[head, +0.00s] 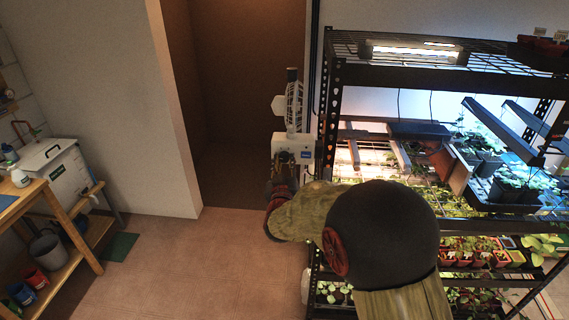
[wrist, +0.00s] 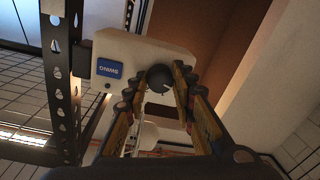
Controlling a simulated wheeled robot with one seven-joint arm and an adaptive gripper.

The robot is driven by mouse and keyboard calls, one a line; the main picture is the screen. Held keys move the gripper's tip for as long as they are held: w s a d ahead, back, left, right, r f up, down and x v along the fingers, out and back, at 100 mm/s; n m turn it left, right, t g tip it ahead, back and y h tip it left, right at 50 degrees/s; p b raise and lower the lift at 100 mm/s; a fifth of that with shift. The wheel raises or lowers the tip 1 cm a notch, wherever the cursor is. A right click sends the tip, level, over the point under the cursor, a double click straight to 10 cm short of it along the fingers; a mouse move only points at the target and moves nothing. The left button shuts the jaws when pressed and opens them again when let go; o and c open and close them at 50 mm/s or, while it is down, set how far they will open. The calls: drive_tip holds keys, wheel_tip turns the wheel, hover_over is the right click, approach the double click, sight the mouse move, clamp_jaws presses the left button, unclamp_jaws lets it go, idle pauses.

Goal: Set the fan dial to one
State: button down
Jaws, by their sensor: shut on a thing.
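The fan (head: 293,108) is white and stands at the left front post of the rack, above a white control box (head: 290,143). In the wrist view the control box (wrist: 135,53) fills the upper middle, with a blue label at its left. The round dark dial (wrist: 158,73) is on the box's face, right of the label. My gripper (wrist: 156,86) has its two fingers on either side of the dial and is shut on it. In the head view my gripper (head: 283,172) is just below the box, and the dial is hidden. No dial numbers are readable.
The black metal rack (head: 335,100) with lit shelves and several potted seedlings stands right of the fan. Its perforated post (wrist: 60,85) is close on the left in the wrist view. A wooden bench (head: 60,215) stands at far left. The floor (head: 190,265) between is clear.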

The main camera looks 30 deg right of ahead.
drive_tip(key=shift+f+b, duration=0.1)
drive_tip(key=shift+b, duration=0.3)
drive_tip(key=m+b, duration=0.2)
drive_tip(key=b, duration=0.1)
drive_tip(key=m+b, duration=0.1)
drive_tip(key=b, duration=0.1)
drive_tip(key=shift+f+m, duration=0.25)
drive_tip(key=shift+m, duration=0.15)
drive_tip(key=m+b, duration=0.3)
drive_tip(key=b, duration=0.1)
drive_tip(key=shift+a+r+m+h+b, duration=0.15)
drive_tip(key=shift+m+h+b, duration=0.15)
drive_tip(key=shift+m+b, duration=1.2)
drive_tip(key=c, duration=1.5)
unclamp_jaws()
drive_tip(key=shift+r, duration=0.1)
